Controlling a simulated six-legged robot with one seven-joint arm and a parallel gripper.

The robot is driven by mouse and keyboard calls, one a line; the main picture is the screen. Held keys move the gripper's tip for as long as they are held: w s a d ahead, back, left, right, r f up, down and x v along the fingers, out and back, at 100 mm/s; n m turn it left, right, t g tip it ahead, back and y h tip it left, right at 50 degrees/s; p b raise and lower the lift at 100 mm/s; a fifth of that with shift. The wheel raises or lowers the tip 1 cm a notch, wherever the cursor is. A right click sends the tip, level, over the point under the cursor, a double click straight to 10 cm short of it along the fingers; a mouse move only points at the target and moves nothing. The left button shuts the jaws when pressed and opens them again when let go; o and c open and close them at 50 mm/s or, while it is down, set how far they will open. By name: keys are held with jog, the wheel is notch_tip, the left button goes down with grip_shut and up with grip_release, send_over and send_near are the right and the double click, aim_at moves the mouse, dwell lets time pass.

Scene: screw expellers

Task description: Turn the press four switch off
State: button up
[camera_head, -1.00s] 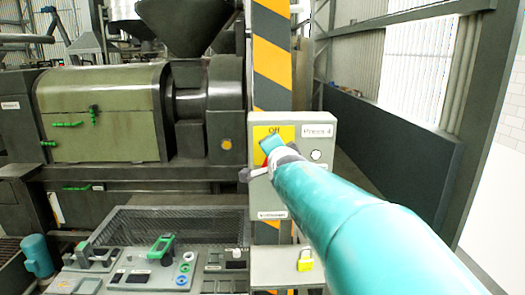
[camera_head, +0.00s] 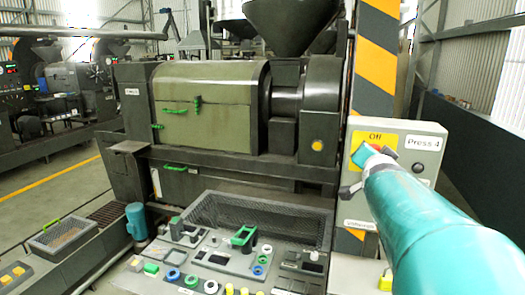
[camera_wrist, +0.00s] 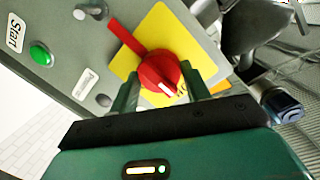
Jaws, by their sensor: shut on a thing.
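The press four switch is a red rotary knob (camera_wrist: 158,74) with a long red lever on a yellow plate (camera_wrist: 158,30). In the wrist view, the lever points to the upper left and a white mark on the knob faces the lower right. My gripper (camera_wrist: 161,86) has a finger on each side of the knob and is shut on it. In the head view, my gripper (camera_head: 366,158) is at the grey "Press 4" box (camera_head: 422,163), just below the word "Off" on the yellow plate (camera_head: 373,138). My arm and gripper hide most of the switch there.
A green start button (camera_wrist: 41,54) sits on the same box in the wrist view. A console with several buttons and loose parts (camera_head: 215,265) and a yellow padlock (camera_head: 385,280) are below.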

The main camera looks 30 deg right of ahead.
jog(key=o, duration=1)
jog(key=shift+s+a, duration=0.1)
